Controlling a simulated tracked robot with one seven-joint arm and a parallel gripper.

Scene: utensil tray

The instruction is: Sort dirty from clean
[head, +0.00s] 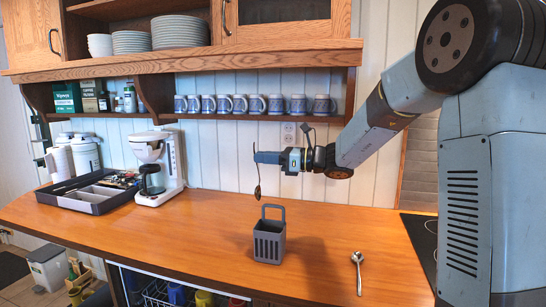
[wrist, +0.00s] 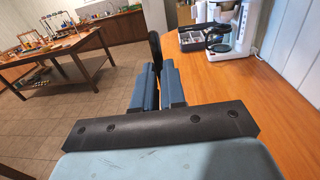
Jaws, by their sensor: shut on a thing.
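My gripper (head: 262,157) is shut on a spoon (head: 257,191) and holds it hanging upright, bowl down, above the counter. The bowl looks dark; I cannot tell if it is dirty. In the wrist view the closed fingers (wrist: 158,85) have the dark spoon (wrist: 155,46) at their tips. A grey utensil basket (head: 268,247) with a raised handle stands on the counter, below and slightly right of the held spoon. Another spoon (head: 357,272) lies on the counter right of the basket. A dark compartment tray (head: 98,205) sits at the far left; its contents are unclear.
A white coffee maker (head: 160,165) stands beside the tray. Mugs (head: 255,104) line the shelf behind my gripper. A dark cooktop (head: 423,240) is at the right. Below the counter's front edge a rack with coloured items (head: 178,294) shows.

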